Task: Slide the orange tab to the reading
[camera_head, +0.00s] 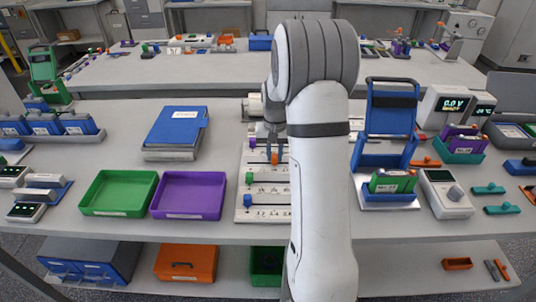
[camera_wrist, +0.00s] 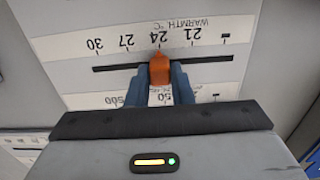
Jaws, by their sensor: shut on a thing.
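The orange tab (camera_wrist: 160,71) sits on a black slot (camera_wrist: 115,67) in a pale scale panel. The scale is marked "WARMTH °C" and appears upside down in the wrist view, with 30, 27, 24 and 21 from left to right. The tab's tip points at or very near 24. My gripper (camera_wrist: 160,82) is shut on the tab, one blue finger on each side. In the head view the orange tab (camera_head: 274,158) shows just below my gripper (camera_head: 273,147), on the top row of the slider board (camera_head: 242,190). My arm hides the board's right side.
A green tab (camera_head: 249,178) and a blue tab (camera_head: 249,204) sit on lower rows. A purple tray (camera_head: 188,214) and a green tray (camera_head: 119,212) lie left. A blue stand (camera_head: 390,120) rises right. A meter (camera_head: 452,105) reads 0.0 V; the display beside it (camera_head: 484,111) is too small to read surely.

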